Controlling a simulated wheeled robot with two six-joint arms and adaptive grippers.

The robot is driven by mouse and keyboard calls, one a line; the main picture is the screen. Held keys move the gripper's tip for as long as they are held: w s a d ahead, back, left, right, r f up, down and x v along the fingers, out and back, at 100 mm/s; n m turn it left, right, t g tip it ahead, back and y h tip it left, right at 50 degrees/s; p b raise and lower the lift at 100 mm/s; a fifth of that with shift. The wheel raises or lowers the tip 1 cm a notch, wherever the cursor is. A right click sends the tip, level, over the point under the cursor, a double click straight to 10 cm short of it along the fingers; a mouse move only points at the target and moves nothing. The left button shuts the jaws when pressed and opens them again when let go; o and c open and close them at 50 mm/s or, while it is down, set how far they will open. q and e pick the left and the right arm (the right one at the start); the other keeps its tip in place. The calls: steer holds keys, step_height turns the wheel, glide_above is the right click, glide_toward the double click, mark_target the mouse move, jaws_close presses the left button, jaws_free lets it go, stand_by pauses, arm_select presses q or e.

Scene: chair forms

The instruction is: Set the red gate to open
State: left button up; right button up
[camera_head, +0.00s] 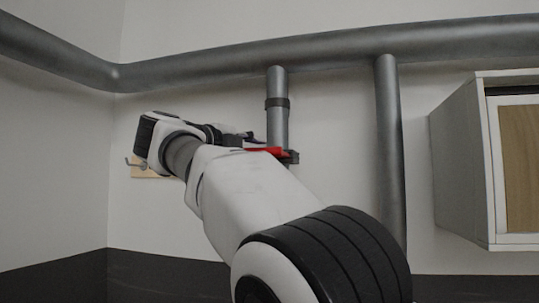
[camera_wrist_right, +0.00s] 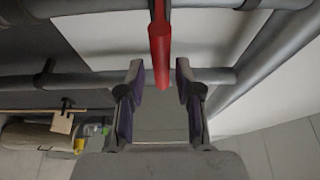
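The red gate handle (camera_head: 265,150) is a narrow red lever on the short vertical grey pipe (camera_head: 278,110) in the head view, partly hidden behind my right arm. In the right wrist view the red lever (camera_wrist_right: 160,55) points toward my right gripper (camera_wrist_right: 160,78). The gripper is open, with one finger on each side of the lever's end and a visible gap on both sides. In the head view my right gripper (camera_head: 238,137) is just left of the pipe, mostly hidden by its own wrist. My left gripper is not in view.
A thick horizontal pipe (camera_head: 320,48) runs above, and a second vertical pipe (camera_head: 389,140) stands to the right. A grey cabinet (camera_head: 460,165) is on the right wall. A wooden plate with a hook (camera_wrist_right: 62,122) is on the wall at left.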

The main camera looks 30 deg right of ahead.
steer(key=v, duration=0.6)
steer(key=shift+s+a, duration=0.1)
